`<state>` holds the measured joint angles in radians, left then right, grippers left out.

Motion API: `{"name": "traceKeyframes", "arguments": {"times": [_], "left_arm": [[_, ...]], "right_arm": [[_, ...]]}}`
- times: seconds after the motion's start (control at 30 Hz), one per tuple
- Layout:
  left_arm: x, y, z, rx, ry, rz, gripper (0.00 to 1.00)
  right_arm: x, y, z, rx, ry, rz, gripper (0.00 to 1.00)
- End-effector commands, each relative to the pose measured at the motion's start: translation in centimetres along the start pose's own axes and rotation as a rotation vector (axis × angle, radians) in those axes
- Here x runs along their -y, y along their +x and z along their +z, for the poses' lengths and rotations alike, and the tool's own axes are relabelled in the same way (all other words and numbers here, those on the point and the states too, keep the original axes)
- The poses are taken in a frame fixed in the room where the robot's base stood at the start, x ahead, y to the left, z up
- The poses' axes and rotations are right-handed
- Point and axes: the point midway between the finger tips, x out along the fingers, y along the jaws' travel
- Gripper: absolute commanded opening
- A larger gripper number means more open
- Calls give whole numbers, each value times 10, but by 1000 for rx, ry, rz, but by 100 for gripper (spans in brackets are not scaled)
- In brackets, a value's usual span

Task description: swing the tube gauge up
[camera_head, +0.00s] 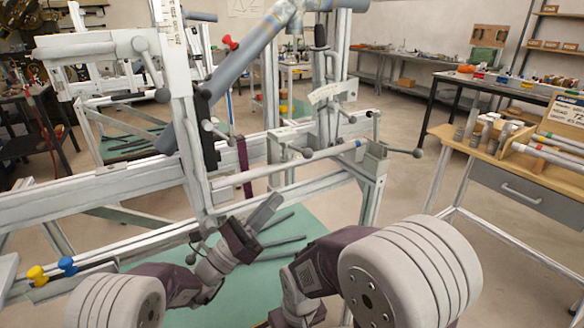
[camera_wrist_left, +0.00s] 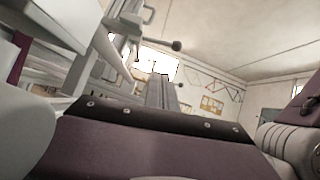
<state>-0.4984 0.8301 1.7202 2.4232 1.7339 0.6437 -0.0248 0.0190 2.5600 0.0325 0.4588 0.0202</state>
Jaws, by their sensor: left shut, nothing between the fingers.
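The jig (camera_head: 196,130) is a pale metal frame with rails, posts and ball-ended levers. A grey-blue tube (camera_head: 236,65) runs diagonally across it from upper right to lower left. A pale bar (camera_head: 290,172) runs nearly level across the jig's front. I cannot tell for certain which part is the tube gauge. My left gripper (camera_head: 266,208) is shut and empty, below the level bar and in front of the jig. Its shut fingers (camera_wrist_left: 161,92) also show in the left wrist view, beside pale jig parts. My right arm shows at lower right, but its gripper is out of view.
A green mat (camera_head: 285,225) with several dark bars lies below my left gripper. A wooden-topped bench (camera_head: 455,140) with parts and a drawer stands at the right. Ball-ended levers (camera_head: 418,153) stick out from the jig. Floor is clear between jig and bench.

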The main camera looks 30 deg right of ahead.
Motion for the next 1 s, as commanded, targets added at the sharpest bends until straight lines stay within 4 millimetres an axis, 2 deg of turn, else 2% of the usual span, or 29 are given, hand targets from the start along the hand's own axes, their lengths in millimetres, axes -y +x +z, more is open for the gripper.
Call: {"name": "traceKeyframes", "arguments": {"times": [0.27, 0.4, 0.6, 1.0], "left_arm": [[1, 61, 0, 2, 1, -3, 0], [0, 79, 16, 3, 2, -1, 0], [0, 91, 27, 1, 0, 0, 0], [0, 92, 29, 0, 0, 1, 0]], "right_arm": [[0, 5, 0, 0, 0, 0, 36], [0, 6, 1, 0, 0, 0, 36], [0, 6, 1, 0, 0, 0, 36], [0, 6, 1, 0, 0, 0, 36]]}}
